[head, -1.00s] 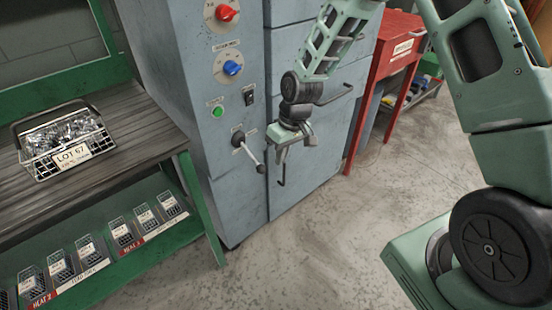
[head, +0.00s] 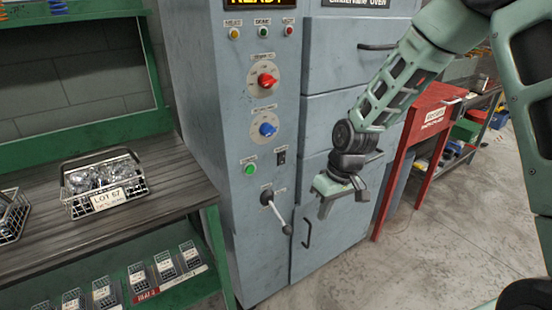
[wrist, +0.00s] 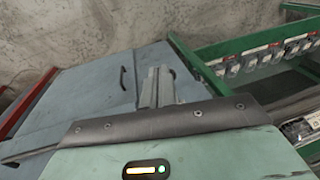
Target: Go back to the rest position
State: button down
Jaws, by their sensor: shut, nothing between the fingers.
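My gripper (head: 325,207) is in front of the grey-blue oven cabinet (head: 345,115) in the head view, to the right of the lever (head: 278,212) on its control panel. It points down, shut and empty, apart from the lever and the door handles as far as the view shows. In the wrist view the gripper (wrist: 158,85) shows over the grey cabinet (wrist: 90,85).
A red stand (head: 412,150) is at right. The floor (head: 440,235) in front is clear.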

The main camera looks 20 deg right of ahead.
jog(key=s+a+r+n+p, duration=0.2)
jog(key=s+a+r, duration=0.7)
jog(key=s+r, duration=0.1)
jog(key=s+a+r+n+h, duration=0.1)
jog(key=s+r, duration=0.2)
jog(key=s, duration=0.4)
jog(key=s+a+r, duration=0.1)
jog(key=s+r, duration=0.2)
jog(key=s, duration=0.5)
jog(key=shift+a+r+n+h+p, duration=0.2)
jog(key=shift+a+n+h+p, duration=0.1)
jog(key=shift+a+n+h, duration=0.1)
